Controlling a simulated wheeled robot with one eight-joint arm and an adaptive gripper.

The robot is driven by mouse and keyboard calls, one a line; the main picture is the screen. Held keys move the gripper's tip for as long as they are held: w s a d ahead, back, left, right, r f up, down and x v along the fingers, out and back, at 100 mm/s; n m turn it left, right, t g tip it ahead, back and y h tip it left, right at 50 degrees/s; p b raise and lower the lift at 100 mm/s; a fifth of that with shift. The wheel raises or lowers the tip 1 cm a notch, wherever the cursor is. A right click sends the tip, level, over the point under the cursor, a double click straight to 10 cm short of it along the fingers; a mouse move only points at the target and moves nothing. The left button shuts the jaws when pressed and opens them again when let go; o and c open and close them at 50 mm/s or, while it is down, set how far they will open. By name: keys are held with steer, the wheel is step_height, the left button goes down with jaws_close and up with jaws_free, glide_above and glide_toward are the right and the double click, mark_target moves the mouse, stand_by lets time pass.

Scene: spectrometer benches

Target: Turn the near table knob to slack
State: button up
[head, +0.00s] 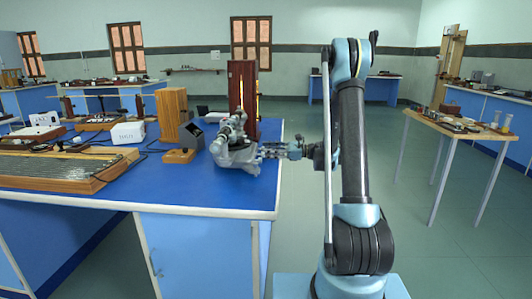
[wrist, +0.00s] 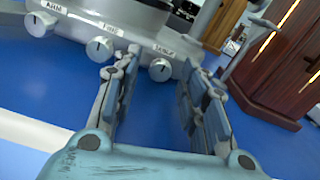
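The spectrometer (head: 236,155) is a grey instrument on the blue bench, and its grey base (wrist: 110,12) fills the top left of the wrist view. Each has a dark pointer line. I cannot tell from the labels which is the near table knob. My gripper (head: 263,151) is open and empty, and its fingers (wrist: 161,60) point at the base with the right knob showing between their tips.
A tall wooden lamp housing (head: 243,88) with bright slits stands behind the spectrometer. A wooden block (head: 172,115) and a small dark-faced device (head: 186,142) stand to its left. The blue bench top (head: 190,190) is clear in front. A side table (head: 450,125) stands at right.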

steer(key=shift+a, duration=0.6)
jaws_close()
steer(key=shift+n, duration=0.6)
jaws_free()
steer(key=shift+d, duration=0.1)
